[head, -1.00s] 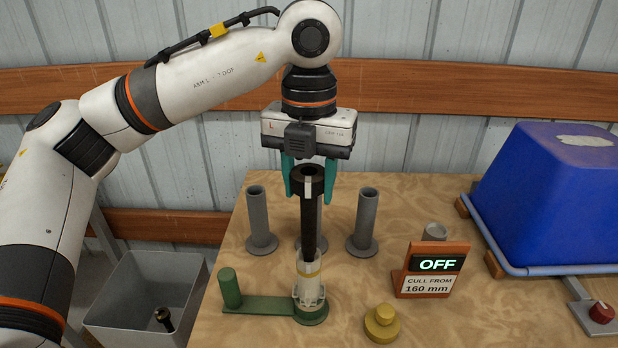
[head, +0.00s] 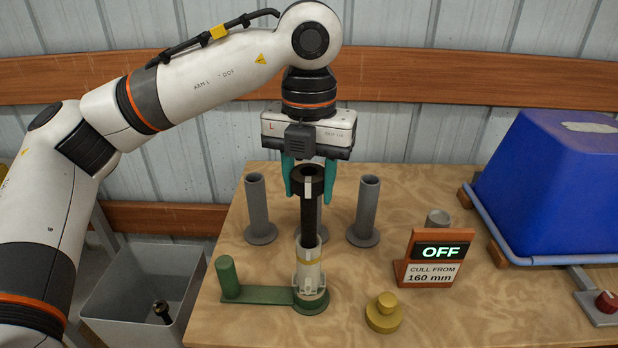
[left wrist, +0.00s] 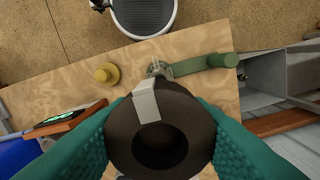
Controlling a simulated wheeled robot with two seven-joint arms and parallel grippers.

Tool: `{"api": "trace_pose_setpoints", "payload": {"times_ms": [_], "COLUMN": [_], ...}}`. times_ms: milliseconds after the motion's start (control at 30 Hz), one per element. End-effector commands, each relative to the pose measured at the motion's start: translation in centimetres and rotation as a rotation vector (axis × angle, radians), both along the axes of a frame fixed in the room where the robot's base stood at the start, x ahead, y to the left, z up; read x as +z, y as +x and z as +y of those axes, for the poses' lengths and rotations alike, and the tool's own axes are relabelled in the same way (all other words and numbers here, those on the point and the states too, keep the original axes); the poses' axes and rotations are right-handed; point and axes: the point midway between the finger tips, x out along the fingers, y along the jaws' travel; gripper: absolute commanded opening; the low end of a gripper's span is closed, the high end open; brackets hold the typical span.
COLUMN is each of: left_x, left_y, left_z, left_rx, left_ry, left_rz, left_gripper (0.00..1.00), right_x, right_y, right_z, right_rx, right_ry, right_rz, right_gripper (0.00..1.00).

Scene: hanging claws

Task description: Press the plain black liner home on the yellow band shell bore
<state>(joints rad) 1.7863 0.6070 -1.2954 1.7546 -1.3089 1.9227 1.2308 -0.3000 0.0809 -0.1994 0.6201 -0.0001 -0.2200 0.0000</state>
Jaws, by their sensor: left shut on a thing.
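The black liner (head: 309,215) is a long upright tube with a wide collar and a pale stripe on the collar. My left gripper (head: 308,185) is shut on the collar with its teal fingers, one on each side. In the left wrist view the collar (left wrist: 187,130) fills the space between the fingers. The white shell with a yellow band (head: 309,270) stands upright on the round end of a green fixture (head: 265,294). The liner's lower end appears to be inside the shell's mouth; how deep is hidden. My right gripper is not in view.
Grey flanged posts (head: 257,210) (head: 365,212) stand behind, one partly hidden by the liner. A yellow knobbed piece (head: 384,313), a CULL FROM 160 mm sign (head: 434,262) and a blue tub (head: 555,190) are to the right. A grey bin (head: 130,290) stands left of the table.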

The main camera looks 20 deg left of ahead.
Motion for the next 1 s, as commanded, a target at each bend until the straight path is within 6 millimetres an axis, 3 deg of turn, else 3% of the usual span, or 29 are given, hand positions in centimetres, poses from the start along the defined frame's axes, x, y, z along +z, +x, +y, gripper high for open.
{"api": "trace_pose_setpoints", "payload": {"times_ms": [1000], "left_x": [-3.2], "left_y": [0.0], "left_z": [0.0], "left_rx": [0.0], "left_ry": [-0.001], "left_rz": [0.0], "left_gripper": [0.0], "right_x": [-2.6], "right_y": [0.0], "right_z": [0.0], "right_rx": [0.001], "right_ry": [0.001], "right_rz": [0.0], "right_gripper": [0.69]}}
